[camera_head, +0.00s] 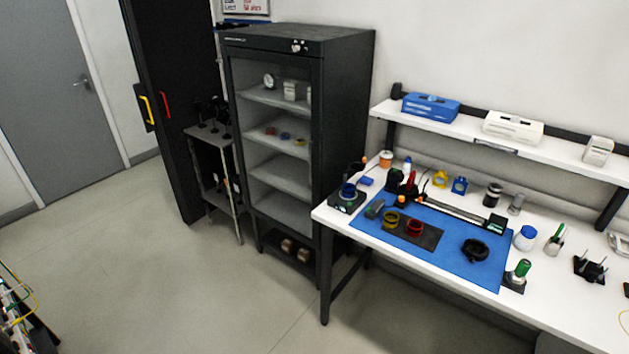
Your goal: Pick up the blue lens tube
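A short blue ring-shaped tube (348,190), which looks like the blue lens tube, sits on a small black device (346,203) at the left end of the bench. A yellow ring-shaped tube (391,219) and a red one (415,228) stand on a dark plate (428,240) on the blue mat (468,270). A small blue item (285,136) lies between a red and a yellow one on a shelf inside the cabinet; it is too small to identify surely. Neither of my grippers is in view.
The black cabinet (345,110) stands left of the white bench (325,212). A blue holder (460,185), a yellow holder (440,179) and a black ring part (475,250) are on the bench. A raised shelf (470,130) runs behind. The floor (190,285) in front is clear.

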